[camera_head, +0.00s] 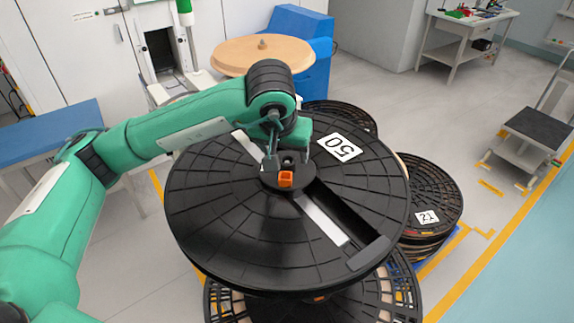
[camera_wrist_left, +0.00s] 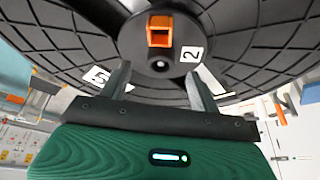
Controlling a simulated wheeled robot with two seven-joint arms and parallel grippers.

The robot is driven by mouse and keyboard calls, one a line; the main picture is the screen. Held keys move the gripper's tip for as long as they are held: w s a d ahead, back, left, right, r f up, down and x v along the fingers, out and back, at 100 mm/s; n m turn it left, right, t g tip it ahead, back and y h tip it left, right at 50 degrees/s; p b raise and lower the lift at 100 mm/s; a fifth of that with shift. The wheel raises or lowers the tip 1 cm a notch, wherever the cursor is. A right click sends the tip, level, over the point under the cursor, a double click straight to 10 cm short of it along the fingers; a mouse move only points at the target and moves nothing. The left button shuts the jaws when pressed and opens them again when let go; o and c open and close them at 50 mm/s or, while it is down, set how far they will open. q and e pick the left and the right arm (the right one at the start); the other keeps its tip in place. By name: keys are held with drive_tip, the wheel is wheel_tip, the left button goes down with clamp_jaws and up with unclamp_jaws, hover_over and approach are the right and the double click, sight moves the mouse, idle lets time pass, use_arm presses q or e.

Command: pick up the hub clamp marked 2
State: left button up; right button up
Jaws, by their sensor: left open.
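The hub clamp marked 2 (camera_wrist_left: 170,50) is a black round cap with an orange square piece and a white "2" label. It sits at the centre of the large black reel marked 50 (camera_head: 215,200); in the head view the clamp (camera_head: 286,180) shows mostly as its orange piece. My left gripper (camera_head: 287,165) is over the hub, just behind the orange piece. In the left wrist view its two fingers (camera_wrist_left: 158,75) are apart, with the clamp ahead of the tips and nothing between them. Whether a finger touches the clamp is unclear. My right gripper is not in view.
The reel lies flat above another black reel (camera_head: 398,290). A stack with a reel marked 21 (camera_head: 442,190) stands at right. A blue table (camera_head: 50,135) is at left. A round wooden top (camera_head: 262,53) and blue cabinet (camera_head: 300,22) stand behind.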

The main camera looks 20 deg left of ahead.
sight(287, 161)
use_arm(q)
drive_tip(key=p+x, duration=0.1)
drive_tip(key=x, duration=0.1)
drive_tip(key=shift+w+a+f+p, duration=0.1)
drive_tip(key=shift+w+f+p, duration=0.15)
drive_tip(key=shift+f+p, duration=0.05)
drive_tip(key=shift+w+f, duration=0.1)
drive_tip(key=shift+f, duration=0.25)
drive_tip(key=c, duration=1.3)
drive_tip(key=shift+o, duration=0.2)
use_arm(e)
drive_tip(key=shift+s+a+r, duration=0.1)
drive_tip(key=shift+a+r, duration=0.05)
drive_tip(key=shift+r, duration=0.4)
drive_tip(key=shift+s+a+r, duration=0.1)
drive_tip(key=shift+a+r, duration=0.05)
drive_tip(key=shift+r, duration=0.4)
use_arm(q)
drive_tip(key=shift+w+r, duration=0.1)
drive_tip(key=shift+r, duration=0.05)
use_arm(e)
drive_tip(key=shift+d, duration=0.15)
